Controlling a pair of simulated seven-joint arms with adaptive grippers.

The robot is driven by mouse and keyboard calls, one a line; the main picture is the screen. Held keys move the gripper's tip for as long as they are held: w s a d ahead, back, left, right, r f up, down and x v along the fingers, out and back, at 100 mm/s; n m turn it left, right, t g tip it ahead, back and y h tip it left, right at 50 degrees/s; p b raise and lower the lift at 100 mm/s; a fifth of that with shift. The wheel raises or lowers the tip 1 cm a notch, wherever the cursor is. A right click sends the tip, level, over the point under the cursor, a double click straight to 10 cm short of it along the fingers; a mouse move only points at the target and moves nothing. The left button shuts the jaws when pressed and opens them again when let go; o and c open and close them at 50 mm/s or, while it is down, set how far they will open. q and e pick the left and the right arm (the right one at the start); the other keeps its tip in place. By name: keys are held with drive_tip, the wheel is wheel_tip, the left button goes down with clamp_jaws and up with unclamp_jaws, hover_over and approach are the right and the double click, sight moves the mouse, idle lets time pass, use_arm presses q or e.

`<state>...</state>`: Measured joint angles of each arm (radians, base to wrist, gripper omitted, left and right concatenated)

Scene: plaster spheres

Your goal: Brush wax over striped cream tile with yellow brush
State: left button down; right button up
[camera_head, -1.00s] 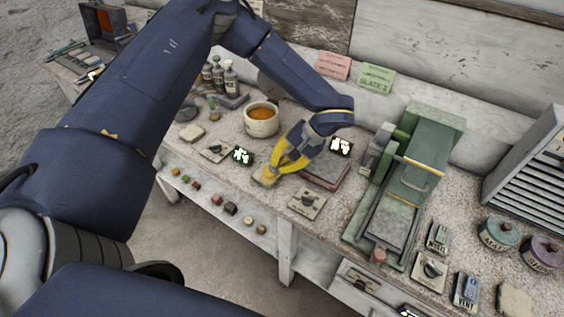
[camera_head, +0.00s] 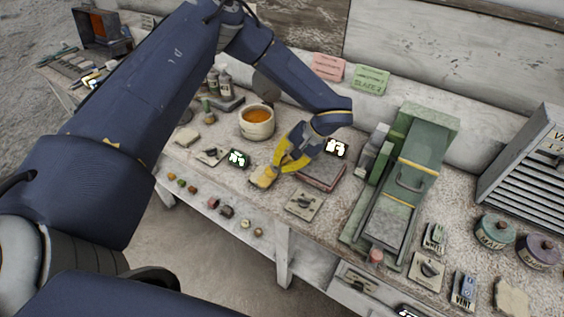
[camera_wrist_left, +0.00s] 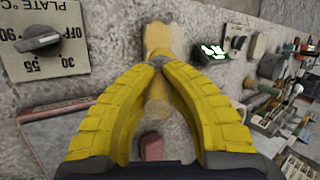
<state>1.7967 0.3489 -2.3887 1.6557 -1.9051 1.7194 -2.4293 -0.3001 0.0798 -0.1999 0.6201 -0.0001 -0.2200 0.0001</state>
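My left gripper (camera_head: 282,162) has yellow fingers and reaches down near the front edge of the bench. In the left wrist view its fingertips (camera_wrist_left: 158,62) come together on a slim yellowish piece that looks like the yellow brush (camera_wrist_left: 158,38). Its rounded end shows between the fingers. In the head view a yellowish block (camera_head: 262,177) lies at the fingertips; I cannot tell whether it is brush head or tile. A cream pot (camera_head: 257,130) of amber liquid stands behind the gripper. A small cream tile (camera_head: 186,137) lies to the left; no stripes can be made out. My right gripper is not in view.
Knob plates (camera_head: 303,205) and a lit display (camera_head: 237,159) sit around the gripper. A reddish slab (camera_head: 321,178) lies just right of it. A green press (camera_head: 420,165) stands farther right. Bottles (camera_head: 224,80) stand behind. Small coloured blocks line a lower shelf.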

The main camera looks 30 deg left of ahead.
use_arm(q)
drive_tip(key=shift+s, duration=0.15)
idle(0.4)
drive_tip(key=shift+s+a, duration=0.1)
drive_tip(key=shift+s, duration=0.7)
drive_tip(key=shift+f, duration=0.1)
drive_tip(key=shift+w, duration=0.1)
idle(1.8)
idle(0.3)
drive_tip(key=shift+w+d, duration=0.2)
drive_tip(key=shift+w, duration=1.6)
drive_tip(key=shift+s, duration=0.1)
